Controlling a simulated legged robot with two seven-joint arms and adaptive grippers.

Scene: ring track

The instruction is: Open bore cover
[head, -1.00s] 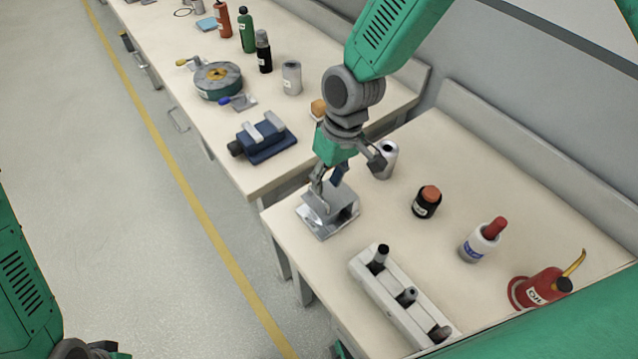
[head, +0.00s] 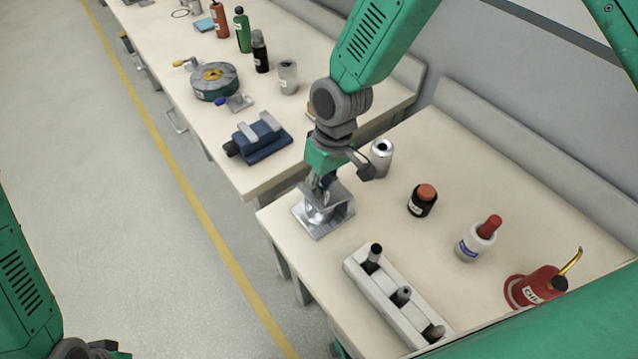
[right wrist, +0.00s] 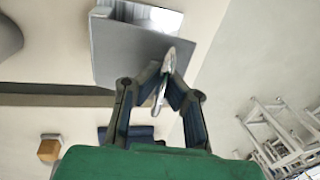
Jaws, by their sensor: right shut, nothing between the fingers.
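A metal fixture stands near the left edge of the near bench, with a square base plate (head: 312,228) and a bright cylinder (head: 317,213). Its flat grey cover plate (head: 340,194) is tilted up over the cylinder; it also shows in the right wrist view (right wrist: 125,55). My right gripper (head: 318,192) is at the cover's left side, fingers pointing down. In the right wrist view its fingers (right wrist: 165,78) converge beside the plate's edge, by a thin shiny piece, holding nothing. Whether the fingertips touch the cover is unclear.
A pale block (head: 385,298) with upright dark tools stands in front of the fixture. A metal can (head: 381,158), a black jar (head: 423,200), a white bottle (head: 475,242) and a red oil can (head: 535,288) stand to the right. A blue vise (head: 262,142) is on the far bench.

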